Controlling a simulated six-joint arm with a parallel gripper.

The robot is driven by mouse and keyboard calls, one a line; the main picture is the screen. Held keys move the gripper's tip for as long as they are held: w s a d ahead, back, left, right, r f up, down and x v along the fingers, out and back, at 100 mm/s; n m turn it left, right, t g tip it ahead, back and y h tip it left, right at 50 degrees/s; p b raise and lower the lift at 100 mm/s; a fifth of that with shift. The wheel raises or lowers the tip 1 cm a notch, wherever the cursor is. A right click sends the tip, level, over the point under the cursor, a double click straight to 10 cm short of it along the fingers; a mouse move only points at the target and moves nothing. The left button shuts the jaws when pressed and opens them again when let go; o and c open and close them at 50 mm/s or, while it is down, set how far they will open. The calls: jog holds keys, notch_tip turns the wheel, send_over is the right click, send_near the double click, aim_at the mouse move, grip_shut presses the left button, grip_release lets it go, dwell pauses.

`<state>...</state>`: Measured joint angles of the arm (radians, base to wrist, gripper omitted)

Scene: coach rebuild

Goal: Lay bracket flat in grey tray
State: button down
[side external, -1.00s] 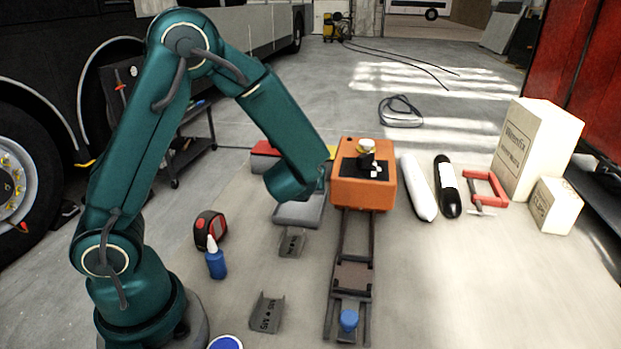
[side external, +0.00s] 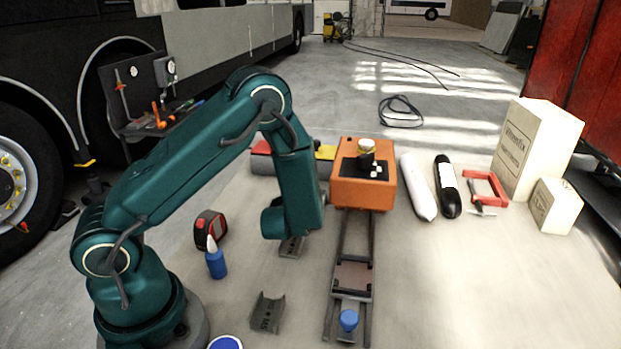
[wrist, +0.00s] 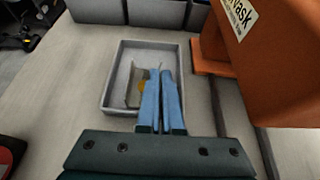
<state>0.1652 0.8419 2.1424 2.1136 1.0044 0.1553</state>
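The grey tray (wrist: 109,78) is a shallow rectangular tray on the table, ahead of my gripper in the wrist view. A grey bent-sheet bracket (wrist: 133,92) with an orange spot appears within the tray's outline, just left of my fingers. My gripper (wrist: 162,73) has its two blue fingers close together, with a thin grey edge of the bracket between them. The bracket looks tilted; I cannot tell whether it touches the tray floor. In the side view my arm hides the gripper tip, this bracket and the tray.
Two other grey brackets, one (side external: 291,248) below my wrist and one (side external: 266,313) nearer the front, lie on the table. The orange box (side external: 363,189), which looms right in the wrist view (wrist: 265,70), stands on rails. A blue bottle (side external: 216,263) and red-black tape measure (side external: 209,229) stand left.

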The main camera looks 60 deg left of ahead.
jog(key=shift+f, duration=0.5)
jog(key=shift+f, duration=0.1)
jog(key=c, duration=1.1)
grip_release()
